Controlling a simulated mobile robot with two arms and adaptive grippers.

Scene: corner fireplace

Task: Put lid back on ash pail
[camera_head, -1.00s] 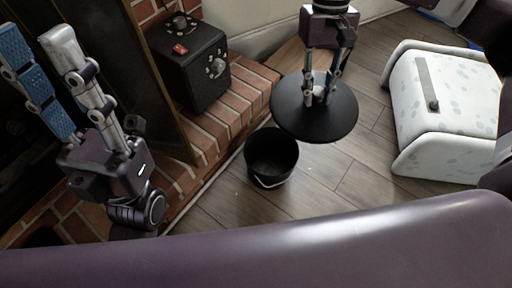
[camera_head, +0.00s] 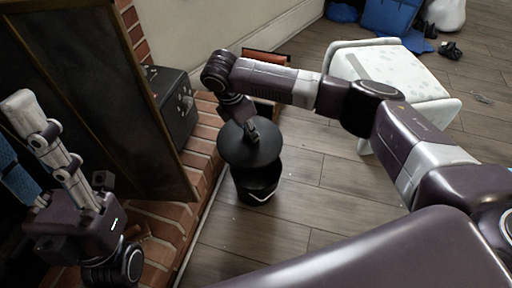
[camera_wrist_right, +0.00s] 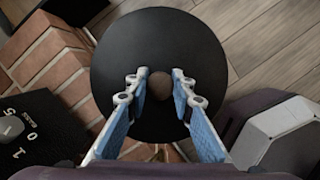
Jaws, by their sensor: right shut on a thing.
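The ash pail (camera_head: 258,186) is a black bucket with a pale handle, standing on the wood floor beside the brick hearth. The lid (camera_head: 234,150) is a flat black disc held above the pail, covering the far part of its opening in the head view; whether they touch is unclear. My right gripper (camera_head: 251,133) is shut on the lid's knob. In the right wrist view, the brown knob (camera_wrist_right: 159,86) sits between the fingertips, and the lid (camera_wrist_right: 160,38) hides the pail. My left gripper (camera_head: 25,150) is over the hearth at left, fingers apart and empty.
A brick hearth (camera_head: 190,205) with a dark metal-framed screen (camera_head: 95,95) lies left of the pail. A black box with knobs (camera_head: 172,105) stands on it. A white speckled chest (camera_head: 385,62) is at right. Blue items (camera_head: 392,14) lie far back. Floor right of the pail is clear.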

